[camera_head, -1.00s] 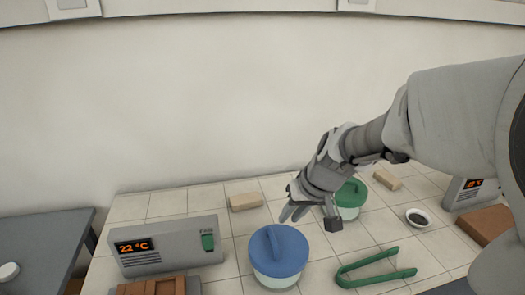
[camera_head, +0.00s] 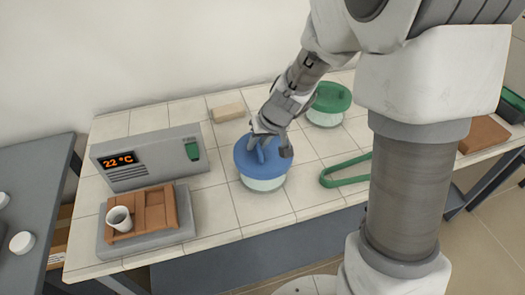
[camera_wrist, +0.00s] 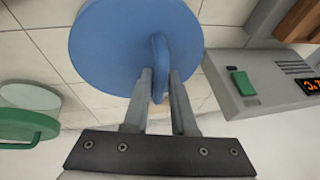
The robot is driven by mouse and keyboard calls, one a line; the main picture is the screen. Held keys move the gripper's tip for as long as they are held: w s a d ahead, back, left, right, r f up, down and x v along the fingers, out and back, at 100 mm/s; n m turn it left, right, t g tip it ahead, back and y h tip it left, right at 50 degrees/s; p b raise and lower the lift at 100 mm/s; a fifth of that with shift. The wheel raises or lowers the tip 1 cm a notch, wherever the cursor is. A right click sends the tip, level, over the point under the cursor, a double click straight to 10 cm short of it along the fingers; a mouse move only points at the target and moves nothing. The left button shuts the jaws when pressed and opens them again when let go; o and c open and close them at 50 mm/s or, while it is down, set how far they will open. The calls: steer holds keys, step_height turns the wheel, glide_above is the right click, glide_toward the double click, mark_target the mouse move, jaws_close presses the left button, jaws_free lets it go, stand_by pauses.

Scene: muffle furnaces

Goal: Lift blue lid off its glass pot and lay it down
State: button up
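The blue lid (camera_head: 247,165) sits on its glass pot (camera_head: 265,184) on the tiled bench. It is a round disc with an upright bar handle, and it also shows in the wrist view (camera_wrist: 110,45). My gripper (camera_head: 262,150) is down at the lid. In the wrist view its two fingers (camera_wrist: 160,85) stand on either side of the handle (camera_wrist: 159,60), with narrow gaps beside it, so they look open. The wrist hides part of the lid in the head view.
A green-lidded pot (camera_head: 328,105) stands behind right, and green tongs (camera_head: 345,182) lie to the right. A furnace controller (camera_head: 150,160) and a brick tray with a white cup (camera_head: 119,218) are at left. A tan block (camera_head: 228,112) lies behind. Tiles in front are clear.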

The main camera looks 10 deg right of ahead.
jaws_close()
steer(key=shift+r, duration=0.1)
stand_by(0.4)
